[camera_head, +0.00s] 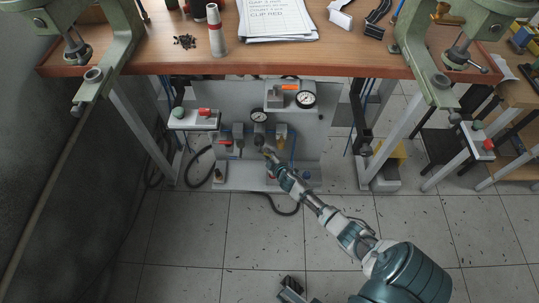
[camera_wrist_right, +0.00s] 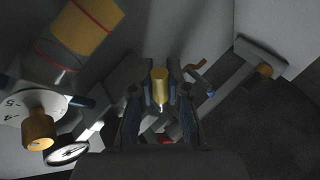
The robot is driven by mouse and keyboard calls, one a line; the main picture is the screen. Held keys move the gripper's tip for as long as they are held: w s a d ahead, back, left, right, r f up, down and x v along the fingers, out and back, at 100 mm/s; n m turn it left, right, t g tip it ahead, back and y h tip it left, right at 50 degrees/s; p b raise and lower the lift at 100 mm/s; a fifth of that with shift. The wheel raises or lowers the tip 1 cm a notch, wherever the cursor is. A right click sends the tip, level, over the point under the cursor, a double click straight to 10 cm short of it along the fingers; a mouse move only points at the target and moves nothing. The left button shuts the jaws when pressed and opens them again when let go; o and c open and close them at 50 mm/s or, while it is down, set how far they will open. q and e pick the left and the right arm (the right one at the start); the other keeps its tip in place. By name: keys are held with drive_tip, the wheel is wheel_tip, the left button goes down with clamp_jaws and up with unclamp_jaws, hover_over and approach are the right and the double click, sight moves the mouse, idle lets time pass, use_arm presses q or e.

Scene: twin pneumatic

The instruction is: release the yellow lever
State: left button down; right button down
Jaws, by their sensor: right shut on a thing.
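My right gripper (camera_head: 267,153) reaches in from the lower right to the panel under the workbench. In the right wrist view, its two dark fingers (camera_wrist_right: 161,88) are shut on the yellow lever (camera_wrist_right: 159,83), whose rounded yellow end shows between them. In the head view the gripper covers most of the lever, so its angle cannot be told.
The grey panel (camera_head: 308,146) carries gauges (camera_head: 306,98), an orange-handled part (camera_head: 289,87) and a red-handled part (camera_head: 226,142). A black hose lies on the floor. The workbench top (camera_head: 175,60) overhangs the panel. The tiled floor in front is mostly clear.

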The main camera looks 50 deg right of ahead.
drive_tip(key=c, duration=1.1)
unclamp_jaws()
drive_tip(key=shift+c, duration=0.2)
drive_tip(key=shift+s+a+r, duration=0.15)
drive_tip(key=shift+s, duration=0.4)
drive_tip(key=v, duration=1)
drive_tip(key=shift+s+a, duration=0.25)
drive_tip(key=shift+s, duration=0.05)
drive_tip(key=shift+r, duration=0.1)
